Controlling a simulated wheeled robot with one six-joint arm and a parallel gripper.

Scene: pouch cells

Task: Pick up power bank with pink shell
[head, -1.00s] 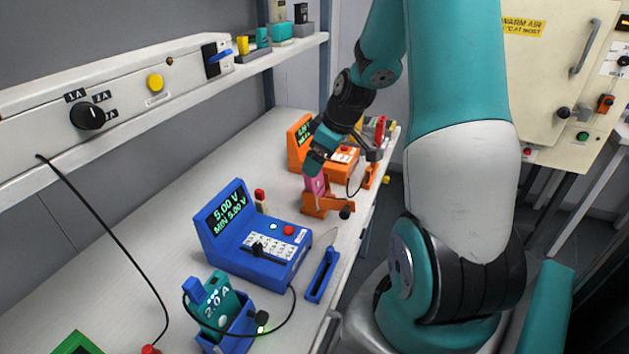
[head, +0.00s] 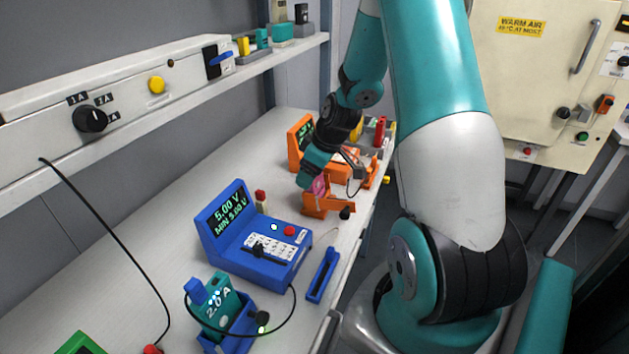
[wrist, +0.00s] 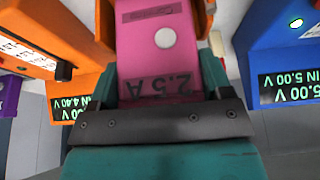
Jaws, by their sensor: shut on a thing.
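The power bank with the pink shell (wrist: 157,45) fills the middle of the wrist view, with a pale round button and an upside-down "2.5 A" label. In the head view the pink shell (head: 319,186) shows as a small patch at the orange cradle (head: 322,205). My gripper (wrist: 160,88) is shut on the pink power bank, one jaw on each side. In the head view my gripper (head: 312,176) hides much of it. I cannot tell whether its lower end is still inside the cradle.
An orange meter (head: 300,140) stands behind the cradle, and a blue meter (head: 255,240) in front. A teal power bank (head: 220,298) sits in a blue cradle with a cable. A blue slotted piece (head: 322,275) lies near the bench edge.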

